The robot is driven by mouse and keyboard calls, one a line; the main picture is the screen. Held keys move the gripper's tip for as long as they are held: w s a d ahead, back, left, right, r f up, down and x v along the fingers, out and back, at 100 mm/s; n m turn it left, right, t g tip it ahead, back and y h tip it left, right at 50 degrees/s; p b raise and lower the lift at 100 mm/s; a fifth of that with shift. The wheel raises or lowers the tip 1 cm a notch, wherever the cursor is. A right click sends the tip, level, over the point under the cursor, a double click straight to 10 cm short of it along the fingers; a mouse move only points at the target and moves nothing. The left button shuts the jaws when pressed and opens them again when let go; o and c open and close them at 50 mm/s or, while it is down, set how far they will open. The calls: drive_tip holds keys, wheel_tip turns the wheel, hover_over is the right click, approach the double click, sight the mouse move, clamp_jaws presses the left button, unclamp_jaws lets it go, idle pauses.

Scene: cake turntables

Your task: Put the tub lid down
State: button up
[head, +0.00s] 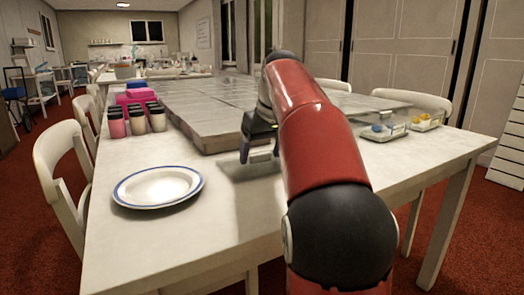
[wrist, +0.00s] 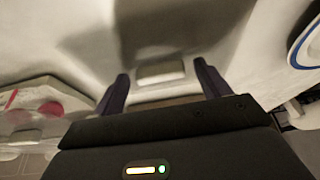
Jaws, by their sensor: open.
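My gripper (head: 261,153) is low over the white table in front of the grey slab's near edge. In the wrist view its two dark fingers (wrist: 161,76) stand apart. A small pale rectangular piece, which looks like the tub lid (wrist: 160,71), lies between and just beyond the fingertips. I cannot tell whether either finger touches it. In the head view a pale edge shows at the gripper's tips, too small to make out clearly. Two clear tubs, one with blue contents (head: 383,131) and one with yellow contents (head: 427,122), stand at the table's right side.
A white plate with a blue rim (head: 158,187) lies left of my gripper. The large grey slab (head: 205,128) fills the table's middle. Several dark-capped jars (head: 137,120) and pink containers (head: 135,97) stand at the left. The white table's front (head: 200,235) is clear.

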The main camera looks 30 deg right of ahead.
drive_tip(key=p+v, duration=0.4)
drive_tip(key=v, duration=0.8)
drive_tip(key=shift+p, duration=0.3)
drive_tip(key=shift+r, duration=0.1)
